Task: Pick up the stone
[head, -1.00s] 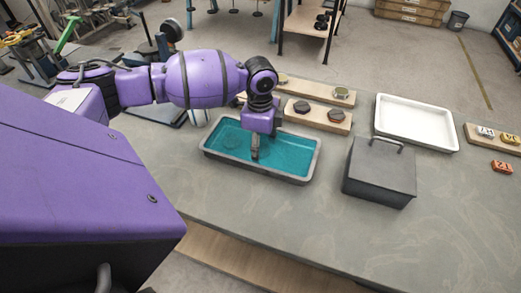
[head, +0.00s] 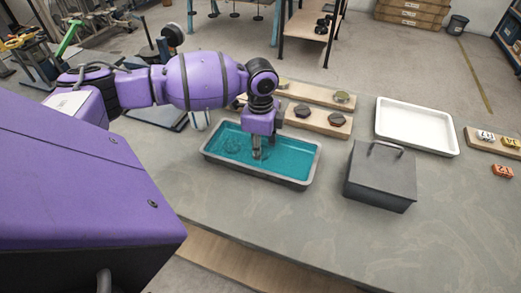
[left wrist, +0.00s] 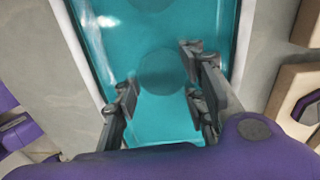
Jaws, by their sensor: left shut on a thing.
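A grey-rimmed tray (head: 215,160) filled with teal liquid stands on the bench. My left gripper (head: 257,155) reaches down into the tray, its fingertips in the liquid. In the left wrist view, my left gripper (left wrist: 160,75) has a finger on each side of a round, teal-tinted shape, which looks like the stone (left wrist: 165,72) seen through the liquid. The fingers are shut on it, though the contact is blurred by the liquid. Another round shape (head: 232,145) lies to the left in the tray. My right gripper is not in view.
A dark grey box with a handle (head: 380,178) stands right of the tray. A white tray (head: 418,108) lies behind it. A wooden board with dark knobs (head: 319,120) is close behind the liquid tray. The front bench is clear.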

